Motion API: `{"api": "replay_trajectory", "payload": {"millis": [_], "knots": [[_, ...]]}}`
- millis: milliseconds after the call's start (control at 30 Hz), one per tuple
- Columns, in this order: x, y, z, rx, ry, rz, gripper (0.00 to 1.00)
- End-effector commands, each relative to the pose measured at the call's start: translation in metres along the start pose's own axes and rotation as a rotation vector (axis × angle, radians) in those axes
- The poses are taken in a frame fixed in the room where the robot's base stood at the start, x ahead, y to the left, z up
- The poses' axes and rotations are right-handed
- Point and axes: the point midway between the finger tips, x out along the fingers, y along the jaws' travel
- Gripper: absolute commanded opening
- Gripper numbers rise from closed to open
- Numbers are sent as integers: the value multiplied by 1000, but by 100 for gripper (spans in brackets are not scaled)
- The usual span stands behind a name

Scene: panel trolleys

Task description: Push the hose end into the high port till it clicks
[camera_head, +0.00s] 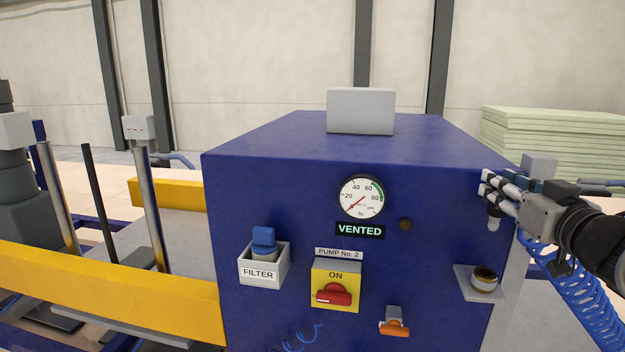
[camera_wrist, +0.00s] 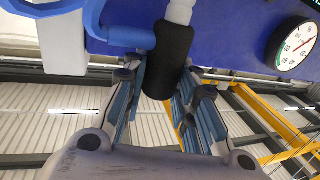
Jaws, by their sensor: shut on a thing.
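My gripper (camera_head: 491,186) is at the upper right edge of the blue pump box (camera_head: 300,200), shut on the hose end. In the wrist view the black sleeve of the hose end (camera_wrist: 168,60) sits between the fingers, with a pale tip at its top. In the head view a pale tip (camera_head: 493,224) shows just below the fingers, pointing down. The blue coiled hose (camera_head: 582,300) hangs below the wrist. A dark round hole (camera_head: 406,224) is in the front panel, right of the gauge, apart from the hose end. No port is labelled high.
A brass-rimmed cup (camera_head: 484,280) stands on a small bracket below my gripper. The gauge (camera_head: 361,197) reads low, above a VENTED sign. A red switch (camera_head: 333,294), an orange-handled valve (camera_head: 394,324) and a filter holder (camera_head: 263,264) stick out of the panel. Green boards (camera_head: 555,140) are stacked behind.

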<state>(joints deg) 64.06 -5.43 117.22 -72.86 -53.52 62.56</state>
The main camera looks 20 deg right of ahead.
Motion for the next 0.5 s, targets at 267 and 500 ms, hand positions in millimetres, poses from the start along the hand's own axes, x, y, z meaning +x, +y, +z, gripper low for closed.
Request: {"api": "replay_trajectory", "payload": {"millis": [267,500], "knots": [[0,0,0,-1,1,1,0],[-2,0,2,1,-3,2,0]]}}
